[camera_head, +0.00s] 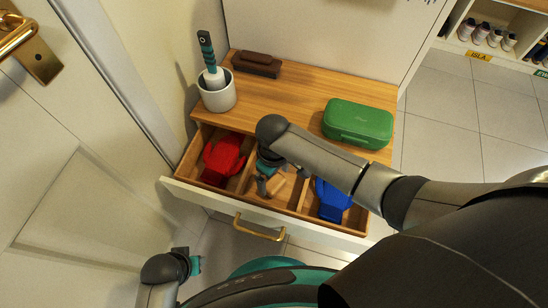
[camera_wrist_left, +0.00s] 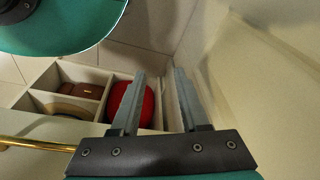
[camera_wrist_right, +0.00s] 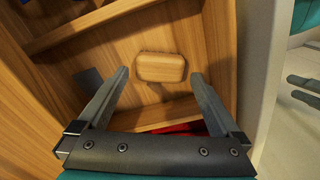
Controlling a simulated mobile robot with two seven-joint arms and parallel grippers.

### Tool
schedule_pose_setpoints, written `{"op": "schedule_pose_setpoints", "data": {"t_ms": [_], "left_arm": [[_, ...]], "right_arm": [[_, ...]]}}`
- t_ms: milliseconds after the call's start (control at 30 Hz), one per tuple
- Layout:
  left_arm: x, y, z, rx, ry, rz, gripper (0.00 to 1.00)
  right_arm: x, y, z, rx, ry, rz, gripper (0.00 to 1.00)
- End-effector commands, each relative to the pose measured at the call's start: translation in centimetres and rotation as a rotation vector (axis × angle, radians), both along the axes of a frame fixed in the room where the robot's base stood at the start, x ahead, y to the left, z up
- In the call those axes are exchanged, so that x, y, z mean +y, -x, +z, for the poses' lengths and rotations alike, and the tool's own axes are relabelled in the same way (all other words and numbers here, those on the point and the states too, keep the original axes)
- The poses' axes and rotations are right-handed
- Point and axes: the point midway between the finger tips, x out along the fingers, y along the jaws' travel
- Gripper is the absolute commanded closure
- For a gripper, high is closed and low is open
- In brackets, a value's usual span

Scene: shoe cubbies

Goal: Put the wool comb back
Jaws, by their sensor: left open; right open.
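A pale rounded wooden block (camera_wrist_right: 161,67), which may be the wool comb, lies in the drawer's middle compartment in the right wrist view. I cannot see teeth on it. My right gripper (camera_wrist_right: 155,88) is open and empty above that compartment, its fingers on either side of the block in the picture and not closed on it. In the head view my right gripper (camera_head: 268,180) points down into the open drawer (camera_head: 200,197) and partly covers the compartment. My left gripper (camera_head: 196,265) is open and empty, low in front of the drawer's left side; its fingers show in the left wrist view (camera_wrist_left: 158,98).
A red item (camera_head: 223,158) lies in the left compartment and a blue one (camera_head: 332,200) in the right. On the wooden top stand a grey cup (camera_head: 218,97) with a teal-handled brush (camera_head: 207,52), a dark brown brush (camera_head: 257,65) and a green case (camera_head: 357,123). Bare top lies between them.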

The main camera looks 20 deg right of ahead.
Motion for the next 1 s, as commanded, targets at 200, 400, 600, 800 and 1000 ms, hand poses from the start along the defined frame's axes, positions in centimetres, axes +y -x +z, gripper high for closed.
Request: {"op": "schedule_pose_setpoints", "data": {"t_ms": [200, 400, 600, 800, 1000], "left_arm": [[0.7, 0.8, -1.9, 0.004, -0.01, -0.003, 0.55], [1.5, 1.7, -3.5, 0.007, -0.019, -0.004, 0.55], [2.5, 2.8, -5.0, 0.007, -0.029, -0.006, 0.55], [3.5, 4.1, -6.1, 0.008, -0.038, -0.007, 0.55], [4.3, 5.1, -6.8, 0.008, -0.045, -0.008, 0.55]], "right_arm": [[0.0, 0.0, 2.0, 0.001, -0.001, 0.0, 0.0], [0.0, 0.0, 3.7, 0.0, 0.0, -0.001, 0.0], [0.0, -0.1, 5.4, 0.0, 0.0, -0.001, 0.0], [0.0, -0.1, 7.1, 0.0, 0.0, -0.001, 0.0], [0.0, -0.1, 8.3, 0.0, -0.001, -0.001, 0.0]]}}
